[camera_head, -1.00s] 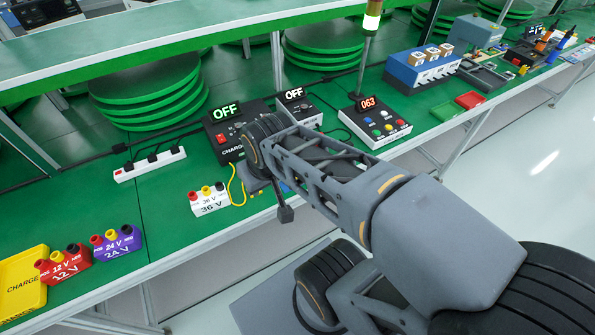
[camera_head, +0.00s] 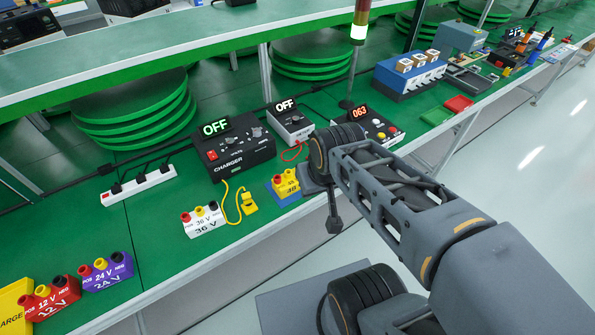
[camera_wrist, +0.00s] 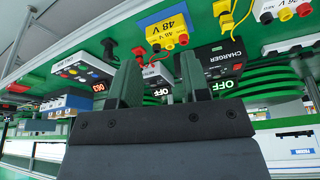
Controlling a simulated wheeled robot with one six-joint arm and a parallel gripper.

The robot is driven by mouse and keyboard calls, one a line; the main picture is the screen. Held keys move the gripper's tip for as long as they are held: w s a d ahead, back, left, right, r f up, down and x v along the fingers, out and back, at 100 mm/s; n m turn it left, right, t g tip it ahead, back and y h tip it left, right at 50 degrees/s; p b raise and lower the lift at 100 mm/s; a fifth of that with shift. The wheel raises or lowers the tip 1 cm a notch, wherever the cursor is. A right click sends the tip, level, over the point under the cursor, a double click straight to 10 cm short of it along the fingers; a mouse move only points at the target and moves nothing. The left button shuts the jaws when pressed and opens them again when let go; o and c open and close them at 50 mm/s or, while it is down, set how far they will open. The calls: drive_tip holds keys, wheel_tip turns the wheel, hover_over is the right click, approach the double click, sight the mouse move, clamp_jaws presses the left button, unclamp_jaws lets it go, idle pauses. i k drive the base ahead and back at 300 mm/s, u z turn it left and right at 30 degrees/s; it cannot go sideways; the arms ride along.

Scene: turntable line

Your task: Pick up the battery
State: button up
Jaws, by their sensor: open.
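The 48 V battery (camera_wrist: 166,27) shows upside down at the top of the wrist view, beyond my fingers. The 36 V battery (camera_wrist: 281,9) is at its top right. My gripper (camera_wrist: 158,76) is open, with nothing seen between its fingers. In the head view my wrist is right of the 48 V battery.
A black charger (camera_head: 238,152) reading OFF and a small meter (camera_head: 290,124) stand behind the batteries. A button box (camera_head: 378,128) is partly behind my arm. A power strip (camera_head: 138,183) lies left.

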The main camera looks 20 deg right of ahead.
sight(285, 184)
drive_tip(key=i, duration=0.35)
drive_tip(key=u, duration=2.3)
drive_tip(key=k, duration=0.5)
